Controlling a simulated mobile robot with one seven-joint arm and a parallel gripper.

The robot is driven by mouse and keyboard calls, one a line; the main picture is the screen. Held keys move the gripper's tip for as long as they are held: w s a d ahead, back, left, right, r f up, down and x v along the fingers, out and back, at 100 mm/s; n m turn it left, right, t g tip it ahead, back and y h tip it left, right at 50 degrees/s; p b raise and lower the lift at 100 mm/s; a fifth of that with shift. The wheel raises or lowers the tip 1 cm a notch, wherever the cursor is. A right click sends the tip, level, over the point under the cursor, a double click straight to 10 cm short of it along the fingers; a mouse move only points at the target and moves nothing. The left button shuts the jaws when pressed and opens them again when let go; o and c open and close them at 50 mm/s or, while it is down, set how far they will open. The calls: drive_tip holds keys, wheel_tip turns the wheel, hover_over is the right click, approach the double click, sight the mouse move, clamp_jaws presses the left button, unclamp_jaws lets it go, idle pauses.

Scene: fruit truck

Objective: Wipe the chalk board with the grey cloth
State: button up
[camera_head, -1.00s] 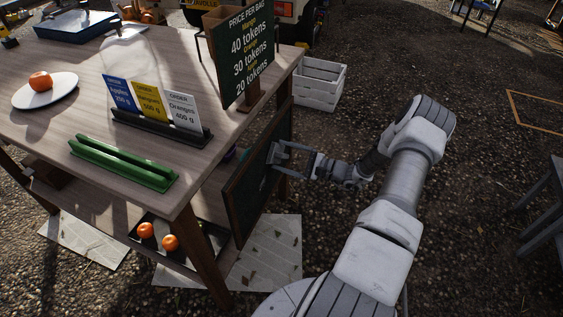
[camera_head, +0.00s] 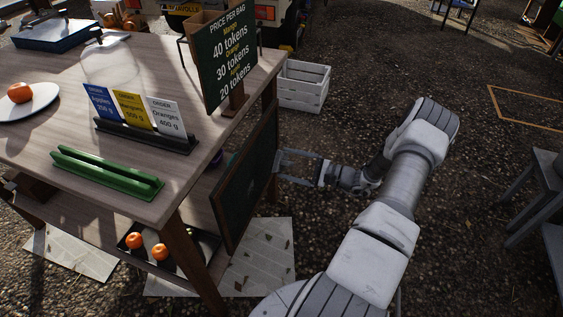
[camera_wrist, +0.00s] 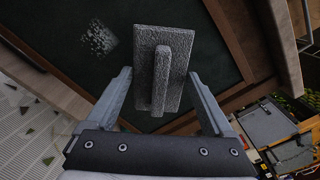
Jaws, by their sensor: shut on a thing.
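The chalk board (camera_head: 247,190) is a dark panel in a wooden frame, hanging upright at the near right end of the wooden table. In the wrist view its dark face (camera_wrist: 60,25) carries a pale, speckled chalk patch (camera_wrist: 97,38) at upper left. The grey cloth (camera_wrist: 178,45) is a rough grey pad with a raised bar, between my fingers and in front of the board. My gripper (camera_wrist: 160,80) is shut on it; in the head view my gripper (camera_head: 278,167) is at the board's right edge. I cannot tell whether the cloth touches the board.
The table (camera_head: 150,200) carries a price sign (camera_head: 228,60), order cards (camera_head: 135,112) and a green holder (camera_head: 105,172). A low tray (camera_head: 205,250) holds oranges. A white crate (camera_head: 303,86) stands behind my gripper. Grey stools (camera_head: 540,195) are at right, with open gravel between.

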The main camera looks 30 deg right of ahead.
drive_tip(key=shift+s+d, duration=0.1)
drive_tip(key=shift+v, duration=1.45)
